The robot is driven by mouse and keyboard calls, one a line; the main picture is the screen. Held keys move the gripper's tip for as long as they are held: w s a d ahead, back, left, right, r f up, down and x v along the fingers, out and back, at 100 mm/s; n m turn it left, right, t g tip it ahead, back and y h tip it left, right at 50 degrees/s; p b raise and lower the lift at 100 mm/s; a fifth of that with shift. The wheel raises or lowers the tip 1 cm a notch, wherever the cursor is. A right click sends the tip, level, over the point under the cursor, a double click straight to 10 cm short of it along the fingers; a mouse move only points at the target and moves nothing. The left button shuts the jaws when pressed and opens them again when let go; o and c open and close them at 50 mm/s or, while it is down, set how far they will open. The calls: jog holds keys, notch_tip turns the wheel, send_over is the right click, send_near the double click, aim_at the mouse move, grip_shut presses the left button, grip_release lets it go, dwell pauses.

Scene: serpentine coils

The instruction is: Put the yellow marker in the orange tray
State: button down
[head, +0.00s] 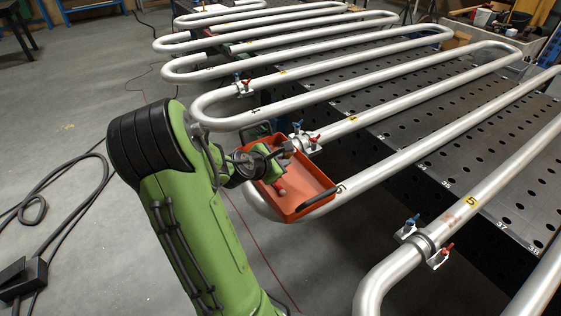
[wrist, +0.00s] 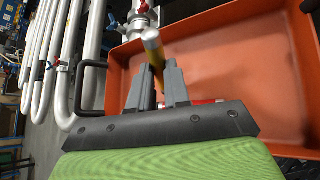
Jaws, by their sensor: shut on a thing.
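The orange tray (head: 312,182) rests by the bends of the silver pipes, with dark handles at its ends. In the wrist view the tray (wrist: 245,60) fills the upper right. My gripper (wrist: 158,80) is shut on the yellow marker (wrist: 156,61), whose grey end points up between the fingers. The marker's lower part is hidden by the fingers. In the head view my gripper (head: 285,160) is over the tray's left part, and the marker is too small to make out surely. I cannot tell whether the marker touches the tray floor.
A small red item (head: 281,190) lies in the tray near my gripper. Silver coiled pipes (head: 400,160) run over a perforated dark table (head: 470,150). Clamps with red and blue handles (head: 425,245) sit on the pipes. The tray's right part is clear.

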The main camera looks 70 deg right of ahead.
jog(key=shift+f, duration=0.15)
jog(key=c, duration=1.1)
grip_release()
jog(key=shift+r, duration=0.25)
jog(key=p+v, duration=0.2)
jog(key=v, duration=1)
jog(key=shift+p, duration=0.35)
